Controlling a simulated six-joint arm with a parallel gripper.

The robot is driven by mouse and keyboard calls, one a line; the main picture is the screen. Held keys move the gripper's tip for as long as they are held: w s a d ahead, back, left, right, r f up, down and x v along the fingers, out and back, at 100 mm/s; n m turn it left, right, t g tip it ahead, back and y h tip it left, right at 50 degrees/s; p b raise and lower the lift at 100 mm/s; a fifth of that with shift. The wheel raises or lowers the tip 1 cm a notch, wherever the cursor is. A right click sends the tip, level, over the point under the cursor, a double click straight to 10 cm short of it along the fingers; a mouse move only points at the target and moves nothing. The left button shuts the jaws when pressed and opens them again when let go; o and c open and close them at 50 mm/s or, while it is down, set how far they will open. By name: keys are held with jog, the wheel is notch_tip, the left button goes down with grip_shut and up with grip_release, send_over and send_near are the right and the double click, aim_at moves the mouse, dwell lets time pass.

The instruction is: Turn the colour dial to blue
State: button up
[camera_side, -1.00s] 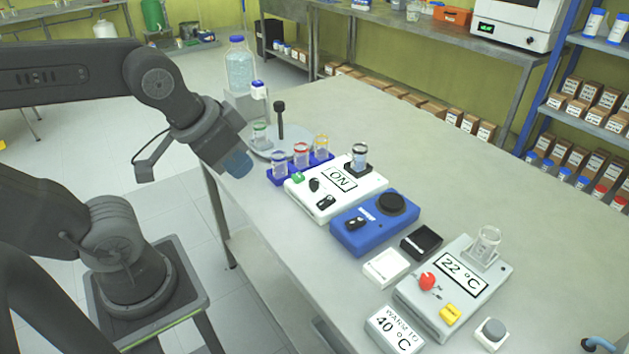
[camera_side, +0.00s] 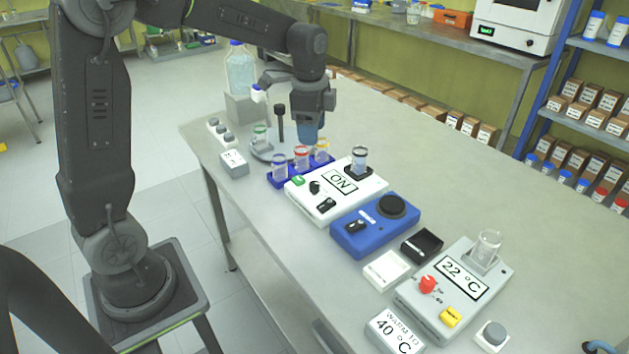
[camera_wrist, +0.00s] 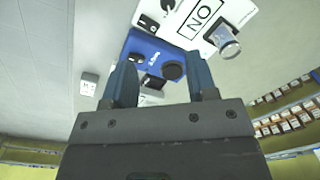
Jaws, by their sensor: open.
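No dial marked with colours can be made out. The white box (camera_side: 345,195) reads ON and has a small black knob (camera_side: 314,187) and a black switch (camera_side: 326,204) on its near left side. In the wrist view this box (camera_wrist: 240,10) appears upside down, with the knob (camera_wrist: 167,5) at the top edge. A grey box (camera_side: 470,310) reading 22 °C carries a red knob (camera_side: 428,284). My gripper (camera_side: 308,142) is open and empty behind the vial rack, beyond the white box. Its blue fingers stand apart in the wrist view (camera_wrist: 163,88).
The purple rack (camera_side: 282,178) holds several coloured-rim vials close to my gripper. A blue box (camera_side: 372,235) with a round black plate stands beside the white box. A tall bottle (camera_side: 240,70) and a dark post (camera_side: 280,120) stand at the left. The table's right side is clear.

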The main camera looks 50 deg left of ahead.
aim_at(314, 183)
jog(key=shift+m, duration=0.5)
jog(key=f, duration=0.5)
jog(key=w+a+f, duration=0.1)
jog(key=f, duration=0.9)
jog(key=shift+w+a+f, duration=0.15)
jog(key=shift+w+f, duration=0.15)
jog(key=c, duration=0.9)
